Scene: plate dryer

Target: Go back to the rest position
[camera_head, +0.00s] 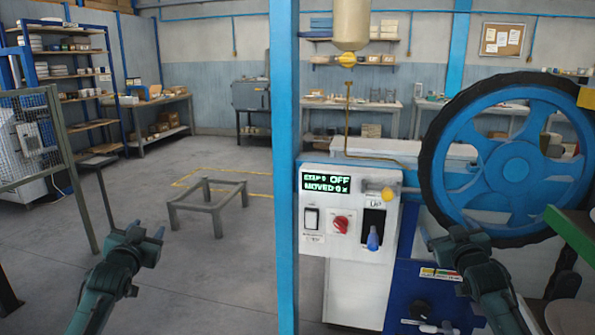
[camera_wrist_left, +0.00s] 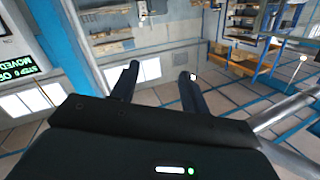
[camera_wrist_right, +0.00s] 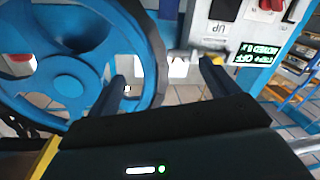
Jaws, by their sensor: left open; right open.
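My left gripper (camera_head: 146,232) is raised over open floor at the lower left of the head view. Its two fingers stand apart with nothing between them, as the left wrist view (camera_wrist_left: 158,77) also shows. My right gripper (camera_head: 452,235) is raised at the lower right, in front of the big blue wheel (camera_head: 515,160) and right of the white control panel (camera_head: 340,200). Its fingers are apart and empty in the right wrist view (camera_wrist_right: 162,76). The panel's display (camera_head: 327,183) reads "OFF" and "MOVED 0" in green.
A blue post (camera_head: 284,150) stands between my arms. A low grey metal stand (camera_head: 208,205) sits on the floor. A mesh guard (camera_head: 35,140) is at the left. Green parts (camera_head: 572,235) edge in at the right.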

